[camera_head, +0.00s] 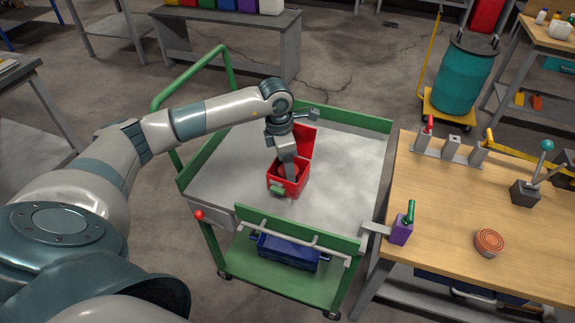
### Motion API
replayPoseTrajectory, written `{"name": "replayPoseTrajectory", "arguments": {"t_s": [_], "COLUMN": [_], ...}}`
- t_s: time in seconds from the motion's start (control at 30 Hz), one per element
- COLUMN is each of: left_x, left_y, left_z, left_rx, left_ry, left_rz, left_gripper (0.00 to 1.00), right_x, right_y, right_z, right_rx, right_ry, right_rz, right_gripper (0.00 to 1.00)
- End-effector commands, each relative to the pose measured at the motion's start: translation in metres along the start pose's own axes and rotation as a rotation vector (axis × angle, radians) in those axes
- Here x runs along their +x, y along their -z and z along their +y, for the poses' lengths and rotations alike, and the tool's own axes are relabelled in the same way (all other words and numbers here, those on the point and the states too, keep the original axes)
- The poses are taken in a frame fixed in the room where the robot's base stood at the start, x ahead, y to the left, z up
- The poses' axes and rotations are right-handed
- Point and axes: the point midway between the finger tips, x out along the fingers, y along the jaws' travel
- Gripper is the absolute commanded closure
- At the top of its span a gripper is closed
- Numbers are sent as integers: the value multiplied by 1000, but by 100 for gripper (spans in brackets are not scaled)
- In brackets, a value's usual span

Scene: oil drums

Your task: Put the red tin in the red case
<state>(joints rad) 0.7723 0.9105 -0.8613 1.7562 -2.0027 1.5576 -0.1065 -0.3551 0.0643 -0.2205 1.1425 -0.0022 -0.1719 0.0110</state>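The red case (289,187) stands on the grey top of the green cart, with its lid (303,141) raised at the back and a green latch on its front. My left gripper (291,178) points down into the open case. Its fingertips are partly hidden by the case walls, so I cannot tell whether it is open or what it holds. No red tin can be made out inside the case. My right gripper is not in view.
The cart top (345,170) is otherwise clear, with low green rims. A blue crate (288,252) sits on its lower shelf. The wooden table (440,265) holds a purple block with a green handle (402,228) and levers. A teal drum (464,78) stands behind.

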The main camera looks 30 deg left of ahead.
Motion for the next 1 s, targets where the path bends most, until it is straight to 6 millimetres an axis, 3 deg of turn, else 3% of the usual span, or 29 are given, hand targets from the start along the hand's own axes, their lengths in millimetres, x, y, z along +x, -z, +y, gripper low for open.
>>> {"name": "replayPoseTrajectory", "arguments": {"t_s": [0.07,0.57,0.77,1.0], "left_x": [1,-4,-27,-70], "left_y": [0,0,-1,-1], "left_z": [0,0,1,1], "left_rx": [0,0,0,0], "left_ry": [0,-1,-3,-3], "left_rz": [0,-1,-4,-3], "left_gripper": [46,46,46,46], "right_x": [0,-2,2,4], "right_y": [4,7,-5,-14], "right_z": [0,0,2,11], "right_rx": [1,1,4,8], "right_ry": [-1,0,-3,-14], "right_rz": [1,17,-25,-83], "right_gripper": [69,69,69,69]}}
